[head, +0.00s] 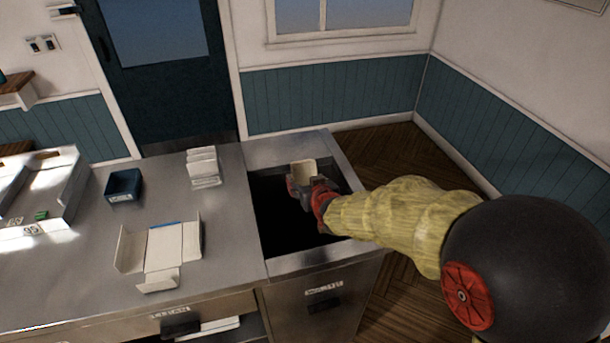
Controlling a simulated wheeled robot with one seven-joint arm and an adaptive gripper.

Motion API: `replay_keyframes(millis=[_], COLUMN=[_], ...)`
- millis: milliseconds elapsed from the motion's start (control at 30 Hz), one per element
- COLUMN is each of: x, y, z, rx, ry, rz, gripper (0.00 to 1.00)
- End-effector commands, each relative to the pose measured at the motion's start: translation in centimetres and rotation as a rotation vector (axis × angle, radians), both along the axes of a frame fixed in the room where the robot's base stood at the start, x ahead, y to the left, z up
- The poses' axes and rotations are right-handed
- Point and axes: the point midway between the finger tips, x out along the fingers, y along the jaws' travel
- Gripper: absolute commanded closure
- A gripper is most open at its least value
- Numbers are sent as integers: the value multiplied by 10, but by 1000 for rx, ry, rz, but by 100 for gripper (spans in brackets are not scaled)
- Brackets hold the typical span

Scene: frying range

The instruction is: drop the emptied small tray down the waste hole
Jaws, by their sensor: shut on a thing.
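My gripper (304,186) is shut on a small cream tray (303,169), which shows at the fingertips. The gripper and tray are above the dark rectangular waste hole (283,225) in the metal counter, over its upper right part. The tray's inside is mostly turned away or too small to make out. My arm comes in from the right and hides part of the hole's right edge.
On the counter (225,250) left of the hole lie an unfolded white carton (165,246), a stack of white cartons (203,167) and a dark blue box (123,186). A metal rack (45,190) stands at the far left. A raised metal rim (285,148) surrounds the hole.

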Motion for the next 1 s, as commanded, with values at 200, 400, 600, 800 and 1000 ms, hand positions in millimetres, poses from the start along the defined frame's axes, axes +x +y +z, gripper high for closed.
replay_keyframes(millis=[200,400,600,800,1000], x=[0,0,0,0,0], y=[0,0,0,0,0], z=[-32,-52,-60,-61,-60], rx=[0,0,0,0,0], ry=[-1,-1,-1,-1,-1], rz=[0,0,0,0,0], gripper=[100,100,100,100,43])
